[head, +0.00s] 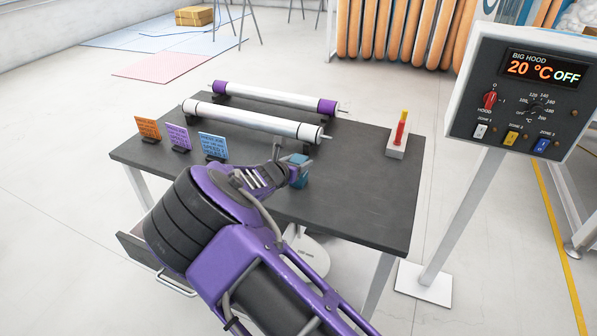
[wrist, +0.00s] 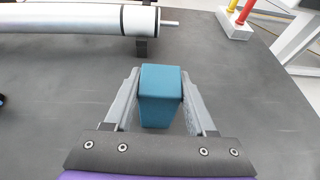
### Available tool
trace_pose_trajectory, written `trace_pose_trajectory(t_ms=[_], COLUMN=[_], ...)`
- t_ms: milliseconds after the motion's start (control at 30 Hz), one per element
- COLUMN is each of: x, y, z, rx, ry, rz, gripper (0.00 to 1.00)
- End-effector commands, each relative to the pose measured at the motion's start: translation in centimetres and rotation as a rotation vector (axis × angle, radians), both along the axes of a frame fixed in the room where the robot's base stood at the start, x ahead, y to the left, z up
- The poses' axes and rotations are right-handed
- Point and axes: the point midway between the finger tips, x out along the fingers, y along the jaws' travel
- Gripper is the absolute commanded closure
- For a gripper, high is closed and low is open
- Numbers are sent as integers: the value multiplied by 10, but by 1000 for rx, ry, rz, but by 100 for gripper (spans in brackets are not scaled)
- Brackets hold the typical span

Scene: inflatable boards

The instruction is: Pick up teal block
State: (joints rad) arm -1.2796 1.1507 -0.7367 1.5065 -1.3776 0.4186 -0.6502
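The teal block (wrist: 160,95) stands upright between the two fingers of my gripper (wrist: 161,78) in the wrist view. The fingertips lie close along its left and right sides, with no clear gap. I cannot tell whether they press on it. In the head view the teal block (head: 301,182) shows at the end of my purple arm, over the front middle of the dark table (head: 345,205). My gripper (head: 297,164) partly hides it there. I cannot tell whether the block's base touches the table.
A white roller (head: 250,121) and a purple-ended roller (head: 275,96) lie behind on the table. Orange, purple and blue cards (head: 213,146) stand at left. A white holder (head: 397,147) with red and yellow pieces stands at right. A control panel (head: 525,95) rises beyond.

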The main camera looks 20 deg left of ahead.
Motion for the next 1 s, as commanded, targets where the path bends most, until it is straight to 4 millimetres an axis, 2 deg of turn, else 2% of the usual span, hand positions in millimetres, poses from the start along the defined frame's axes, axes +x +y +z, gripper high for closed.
trace_pose_trajectory(t_ms=[33, 233, 567, 667, 1000], x=[0, 0, 0, 0, 1], y=[0, 0, 0, 1, 0], z=[0, 0, 6, 19, 85], rx=[0, 0, 2, 5, 3], ry=[0, 0, -1, -2, -1], rz=[0, 0, 0, -1, -2], gripper=[65, 100, 100, 100, 100])
